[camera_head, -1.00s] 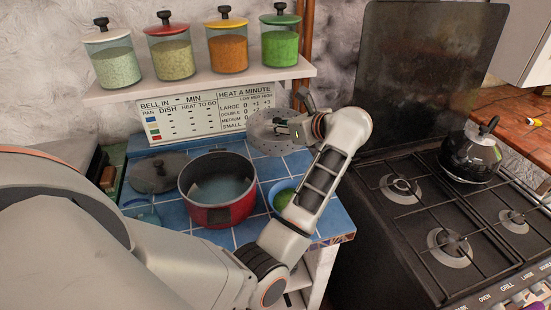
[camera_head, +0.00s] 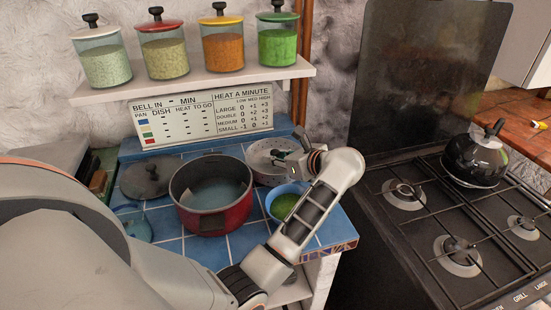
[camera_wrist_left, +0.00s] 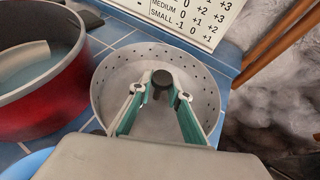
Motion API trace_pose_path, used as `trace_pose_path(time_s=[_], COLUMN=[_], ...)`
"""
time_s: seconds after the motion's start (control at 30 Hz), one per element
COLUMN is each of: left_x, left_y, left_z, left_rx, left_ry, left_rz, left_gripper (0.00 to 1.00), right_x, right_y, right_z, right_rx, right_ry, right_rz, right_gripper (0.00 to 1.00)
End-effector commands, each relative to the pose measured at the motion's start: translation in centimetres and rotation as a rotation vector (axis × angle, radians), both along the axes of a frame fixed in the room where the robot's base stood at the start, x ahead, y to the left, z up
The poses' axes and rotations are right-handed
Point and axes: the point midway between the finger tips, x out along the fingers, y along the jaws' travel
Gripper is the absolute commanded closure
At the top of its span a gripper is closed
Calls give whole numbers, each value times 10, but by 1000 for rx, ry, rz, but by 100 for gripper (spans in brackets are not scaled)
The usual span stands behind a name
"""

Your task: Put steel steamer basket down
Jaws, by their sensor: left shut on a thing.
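The steel steamer basket (camera_head: 262,163) is a round, shallow grey basket with small holes in its wall. It is at the back right of the blue tiled counter (camera_head: 234,245), right of the red pot. In the left wrist view the basket (camera_wrist_left: 104,84) looks level, at or very close to the tiles. My left gripper (camera_head: 290,158) is over the basket, and its fingers (camera_wrist_left: 160,95) are shut on the dark knob at the basket's middle. The wrist partly hides the basket's near side. My right gripper is not in view.
The red pot (camera_head: 238,213) holds pale liquid, left of the basket. A blue bowl (camera_head: 271,205) with green contents is just in front. A dark lid (camera_head: 146,179) lies at left. A sign (camera_head: 205,118) stands behind, and the stove (camera_head: 385,227) is to the right.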

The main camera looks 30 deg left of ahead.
Motion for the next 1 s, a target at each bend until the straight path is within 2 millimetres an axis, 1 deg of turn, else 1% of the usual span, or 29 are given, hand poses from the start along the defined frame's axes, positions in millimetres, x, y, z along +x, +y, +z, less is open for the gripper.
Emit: trace_pose_path(time_s=[0.17,0.2,0.27,0.63,1.0], left_x=[0,0,0,0,1], left_y=[0,0,0,0,-3], left_z=[-3,-3,-2,-2,8], left_rx=[1,0,0,0,-1], left_ry=[-1,0,0,0,0], left_rz=[0,1,0,0,1], left_gripper=[100,80,66,66,66], right_x=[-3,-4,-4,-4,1], right_y=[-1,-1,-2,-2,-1], right_z=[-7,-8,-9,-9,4], right_rx=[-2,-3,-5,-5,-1], right_ry=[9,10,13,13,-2], right_rz=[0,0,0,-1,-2], right_gripper=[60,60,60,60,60])
